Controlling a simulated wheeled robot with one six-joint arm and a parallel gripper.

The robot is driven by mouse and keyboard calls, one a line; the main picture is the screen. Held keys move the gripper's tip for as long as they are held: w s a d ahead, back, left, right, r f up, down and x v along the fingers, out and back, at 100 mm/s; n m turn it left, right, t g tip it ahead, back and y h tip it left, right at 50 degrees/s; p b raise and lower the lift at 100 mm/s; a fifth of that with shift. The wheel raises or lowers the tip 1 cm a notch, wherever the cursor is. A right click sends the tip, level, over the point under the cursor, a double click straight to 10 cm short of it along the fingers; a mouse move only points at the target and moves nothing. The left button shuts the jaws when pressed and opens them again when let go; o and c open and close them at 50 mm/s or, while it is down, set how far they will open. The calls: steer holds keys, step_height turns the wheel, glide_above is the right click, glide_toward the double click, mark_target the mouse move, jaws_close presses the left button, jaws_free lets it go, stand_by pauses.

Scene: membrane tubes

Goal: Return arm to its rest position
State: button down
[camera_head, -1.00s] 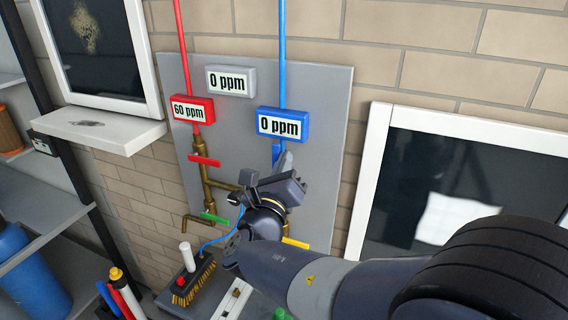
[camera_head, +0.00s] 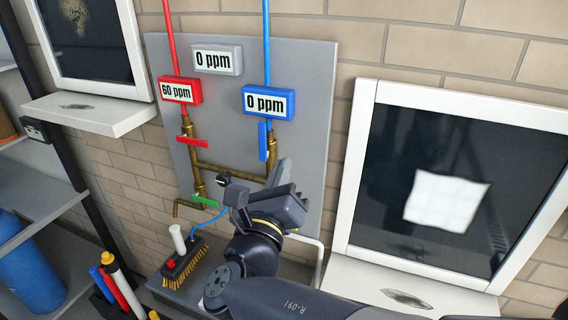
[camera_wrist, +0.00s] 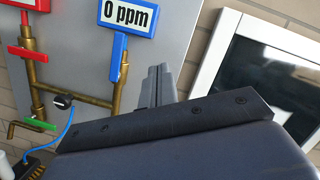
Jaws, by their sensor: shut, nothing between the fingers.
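My gripper (camera_head: 283,172) is in front of the grey wall panel (camera_head: 318,75), below the blue valve handle (camera_head: 263,141). In the wrist view my gripper's fingers (camera_wrist: 157,72) are together with nothing between them, and the blue handle (camera_wrist: 118,60) is to their left, apart from them. The blue handle stands upright, in line with the blue pipe. The red handle (camera_head: 193,141) and the green handle (camera_head: 206,201) lie across their brass pipes. The gripper and wrist hide the lower right of the panel.
The red display (camera_head: 180,90) reads 60 ppm; the blue display (camera_head: 268,102) and grey display (camera_head: 217,59) read 0 ppm. A brush (camera_head: 184,266) lies below the panel. A framed window (camera_head: 455,180) is at right, shelves (camera_head: 40,195) at left.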

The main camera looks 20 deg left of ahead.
steer(key=shift+s+d, duration=0.15)
steer(key=shift+s, duration=0.25)
steer(key=shift+w, duration=0.15)
